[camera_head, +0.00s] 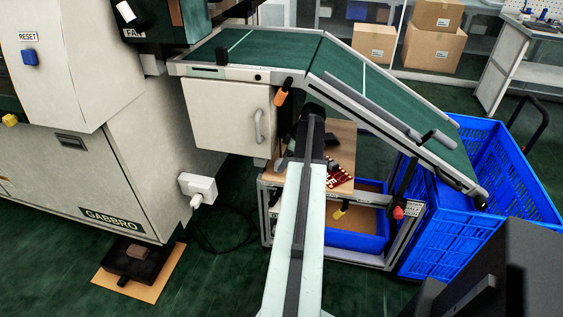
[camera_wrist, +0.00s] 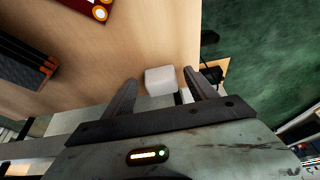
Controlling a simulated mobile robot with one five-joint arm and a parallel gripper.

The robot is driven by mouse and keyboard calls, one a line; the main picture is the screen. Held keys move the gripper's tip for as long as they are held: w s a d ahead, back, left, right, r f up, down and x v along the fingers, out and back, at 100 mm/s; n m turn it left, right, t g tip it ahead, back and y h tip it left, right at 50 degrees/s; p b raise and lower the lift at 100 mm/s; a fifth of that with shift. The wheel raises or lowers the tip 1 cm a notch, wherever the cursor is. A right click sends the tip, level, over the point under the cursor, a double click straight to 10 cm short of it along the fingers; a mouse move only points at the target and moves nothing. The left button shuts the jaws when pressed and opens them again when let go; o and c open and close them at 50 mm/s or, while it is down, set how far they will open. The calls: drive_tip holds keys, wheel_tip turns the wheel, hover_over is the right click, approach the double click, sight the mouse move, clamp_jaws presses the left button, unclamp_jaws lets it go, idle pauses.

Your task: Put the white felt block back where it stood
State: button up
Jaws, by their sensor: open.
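The white felt block (camera_wrist: 160,80) rests on a light wooden board (camera_wrist: 140,25), close to the board's edge, in the wrist view. My gripper (camera_wrist: 165,85) is open, with one dark finger on each side of the block. There is a visible gap between the block and the left finger; the right finger is closer, and I cannot tell if it touches. In the head view my gripper (camera_head: 300,160) is over the wooden shelf top (camera_head: 343,140), under the sloping conveyor. The block is hidden there behind my arm.
A red item with round gold spots (camera_wrist: 98,8) and a dark ribbed item (camera_wrist: 25,60) lie on the board. The green conveyor (camera_head: 375,85) slopes above the shelf toward a blue crate (camera_head: 435,235).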

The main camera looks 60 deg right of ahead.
drive_tip(key=s+d, duration=0.1)
drive_tip(key=s, duration=0.2)
drive_tip(key=s+d, duration=0.1)
drive_tip(key=s, duration=0.3)
drive_tip(key=s+d, duration=0.1)
drive_tip(key=s, duration=0.2)
drive_tip(key=shift+s+d+f, duration=0.1)
drive_tip(key=shift+s+d, duration=0.15)
drive_tip(key=shift+s, duration=0.15)
